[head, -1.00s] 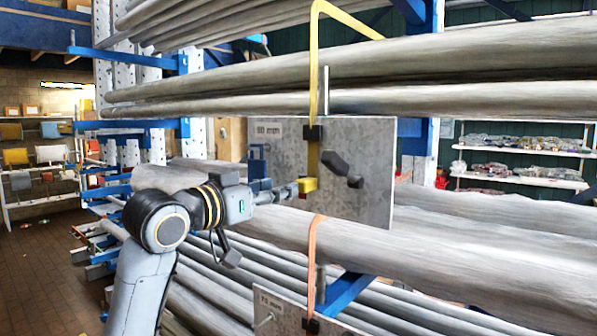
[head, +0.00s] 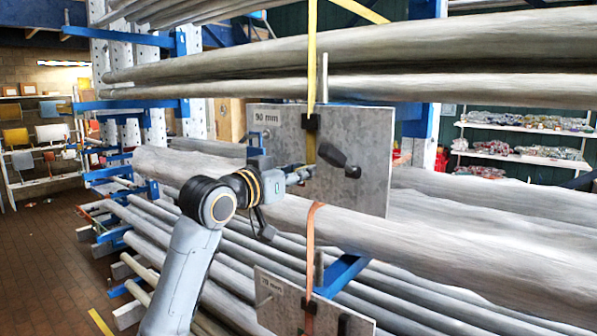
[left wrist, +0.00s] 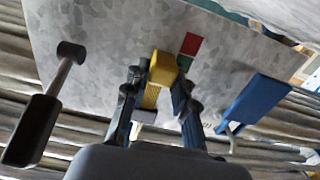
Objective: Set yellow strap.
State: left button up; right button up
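The yellow strap (head: 312,60) hangs down in front of the upper grey pipes to a dark clip on the grey plate marked 90 mm (head: 372,150). In the left wrist view, a yellow block (left wrist: 163,68) with a striped yellow band below it sits between my fingertips. My left gripper (head: 302,173) is at the plate, just below the clip. In the left wrist view its fingers (left wrist: 161,82) are drawn in against both sides of the yellow block, which they appear to grip. In the head view the gripper hides the block. My right gripper is out of view.
A black handle (head: 334,157) sticks out of the plate right of the gripper; a blue bracket (left wrist: 255,100) is on the other side. An orange strap (head: 310,250) hangs below over a thick pipe to a lower plate (head: 270,290). Open floor (head: 45,250) lies at left.

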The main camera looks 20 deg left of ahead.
aim_at(311, 136)
pick_arm(q)
grip_shut()
jog(key=shift+r, duration=0.15)
notch_tip(311, 136, up, 6)
jog(key=shift+s+a+r, duration=0.1)
jog(key=shift+r, duration=0.15)
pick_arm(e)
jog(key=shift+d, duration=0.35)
pick_arm(q)
jog(key=o, duration=1)
grip_release()
jog(key=shift+c, duration=0.2)
jog(key=shift+f, duration=0.1)
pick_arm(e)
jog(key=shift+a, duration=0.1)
